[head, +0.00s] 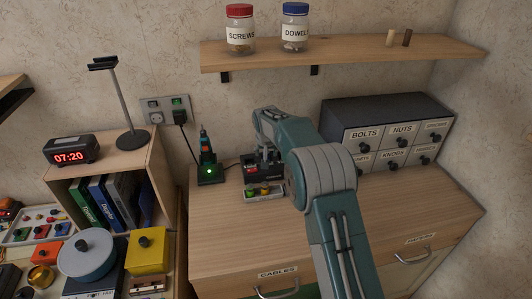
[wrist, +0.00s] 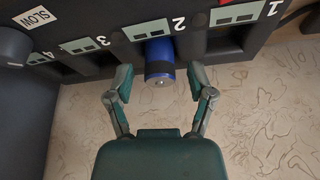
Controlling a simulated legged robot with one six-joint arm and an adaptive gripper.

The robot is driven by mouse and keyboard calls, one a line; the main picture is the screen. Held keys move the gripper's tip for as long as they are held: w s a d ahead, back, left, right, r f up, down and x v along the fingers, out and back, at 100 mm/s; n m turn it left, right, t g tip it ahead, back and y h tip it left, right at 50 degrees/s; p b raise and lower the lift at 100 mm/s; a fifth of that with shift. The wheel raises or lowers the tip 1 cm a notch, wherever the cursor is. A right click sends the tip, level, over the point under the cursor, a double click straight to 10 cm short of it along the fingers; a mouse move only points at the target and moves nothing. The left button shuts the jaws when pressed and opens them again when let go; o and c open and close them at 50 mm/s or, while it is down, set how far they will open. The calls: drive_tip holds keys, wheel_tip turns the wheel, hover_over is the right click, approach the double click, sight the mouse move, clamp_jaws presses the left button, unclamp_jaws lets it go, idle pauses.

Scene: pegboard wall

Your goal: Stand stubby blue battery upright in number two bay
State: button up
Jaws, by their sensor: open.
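The stubby blue battery (wrist: 160,58) shows in the wrist view at the bay marked 2 of a dark charger (wrist: 108,22). Its pale end with a small nub faces the camera, and its far part is hidden in the bay, so it looks upright there. My gripper (wrist: 160,82) is open, with one finger on each side of the battery and a visible gap on both sides. In the head view my gripper (head: 268,152) is over the charger (head: 249,171) on the wooden bench; the battery cannot be made out there.
Bays 1, 3 and 4 beside the battery look empty. A small tray (head: 263,193) with coloured pieces sits in front of the charger. A green-lit stand (head: 209,172) is to its left, a drawer cabinet (head: 385,130) to the right. The front bench top is clear.

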drive_tip(key=shift+r, duration=0.25)
drive_tip(key=v, duration=1.2)
